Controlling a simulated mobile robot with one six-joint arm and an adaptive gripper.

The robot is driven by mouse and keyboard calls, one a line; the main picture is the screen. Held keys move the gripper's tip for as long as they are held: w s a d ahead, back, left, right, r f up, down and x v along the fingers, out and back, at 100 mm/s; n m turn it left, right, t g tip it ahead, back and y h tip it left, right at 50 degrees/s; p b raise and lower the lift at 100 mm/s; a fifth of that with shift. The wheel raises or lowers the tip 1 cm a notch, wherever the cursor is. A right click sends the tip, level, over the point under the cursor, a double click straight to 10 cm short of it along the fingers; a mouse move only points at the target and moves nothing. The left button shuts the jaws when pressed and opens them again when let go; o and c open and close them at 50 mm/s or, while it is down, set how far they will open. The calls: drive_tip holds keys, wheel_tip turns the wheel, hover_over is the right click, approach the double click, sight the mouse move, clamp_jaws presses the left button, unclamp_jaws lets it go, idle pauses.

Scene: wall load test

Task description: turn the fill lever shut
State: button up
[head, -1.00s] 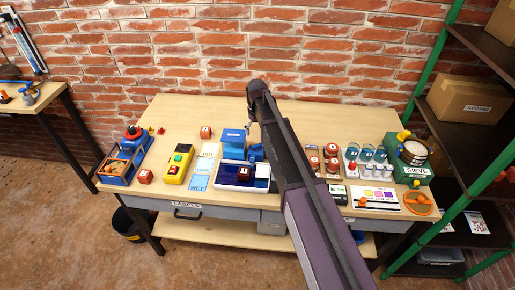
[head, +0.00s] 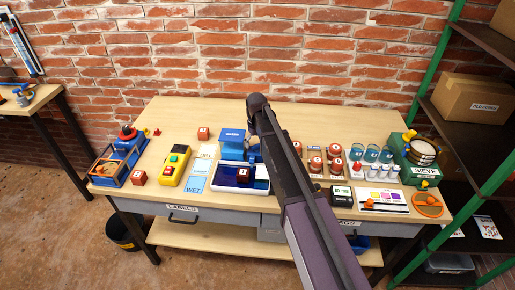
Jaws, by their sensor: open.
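I cannot make out which part is the fill lever; it may be hidden or too small. A blue machine (head: 232,145) stands at the middle of the bench, with a blue tray (head: 226,179) in front of it holding a red block. My arm crosses the bench from the lower right, and its dark bend is just right of the blue machine. It covers part of what stands there. My gripper is hidden behind my own arm, so its fingers and any contact do not show.
The wooden bench (head: 190,110) is clear along its back. A yellow control box (head: 174,165) and a blue unit with a red knob (head: 127,134) stand left. Red-topped jars (head: 315,160), blue-topped glasses (head: 372,155) and a green sieve (head: 418,160) stand right. Green-posted shelving (head: 468,170) borders the right.

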drive_tip(key=shift+f, duration=0.4)
